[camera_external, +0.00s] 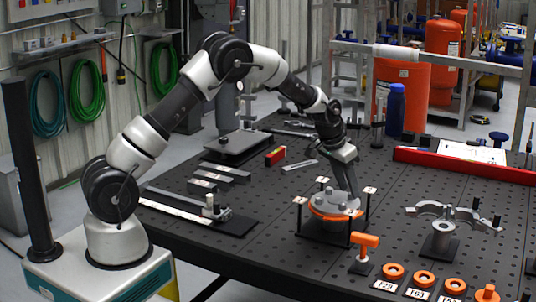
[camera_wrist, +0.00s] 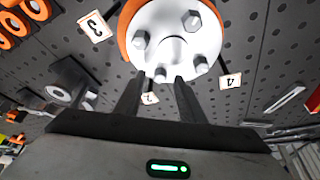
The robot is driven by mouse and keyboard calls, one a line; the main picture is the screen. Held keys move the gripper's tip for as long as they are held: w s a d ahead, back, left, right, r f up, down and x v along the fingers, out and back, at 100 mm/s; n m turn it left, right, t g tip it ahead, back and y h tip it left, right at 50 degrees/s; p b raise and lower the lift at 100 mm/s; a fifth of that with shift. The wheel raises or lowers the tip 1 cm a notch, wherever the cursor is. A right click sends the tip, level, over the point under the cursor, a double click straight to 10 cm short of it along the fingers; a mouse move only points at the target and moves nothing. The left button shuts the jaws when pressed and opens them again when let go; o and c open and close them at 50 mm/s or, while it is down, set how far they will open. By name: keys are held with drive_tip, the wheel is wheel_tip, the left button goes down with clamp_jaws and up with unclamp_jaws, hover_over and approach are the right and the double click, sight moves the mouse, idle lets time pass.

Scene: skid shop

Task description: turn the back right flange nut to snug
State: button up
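The flange (camera_external: 335,205) has a light metal face and an orange rim, and stands on a dark base on the perforated table. In the wrist view the flange face (camera_wrist: 172,50) carries several hex nuts or bolt heads. One nut (camera_wrist: 160,74) shows just beyond and between my fingertips, and another nut (camera_wrist: 200,63) sits to its right. My gripper (camera_external: 350,195) points down at the flange's right part. In the wrist view my gripper (camera_wrist: 157,80) has its fingers apart, with a clear gap. Whether they touch a nut cannot be told. Which nut is back right is unclear.
Small number tags on posts surround the flange, including tag 3 (camera_wrist: 95,27) and tag 4 (camera_wrist: 230,80). An orange-handled tool (camera_external: 364,248) stands in front. A clamp on a stand (camera_external: 440,235) is at right. Orange rings (camera_external: 393,271) lie along the near edge.

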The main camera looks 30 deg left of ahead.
drive_tip(key=shift+w+d+f, duration=0.15)
drive_tip(key=shift+w+f, duration=0.1)
drive_tip(key=shift+f, duration=0.4)
clamp_jaws()
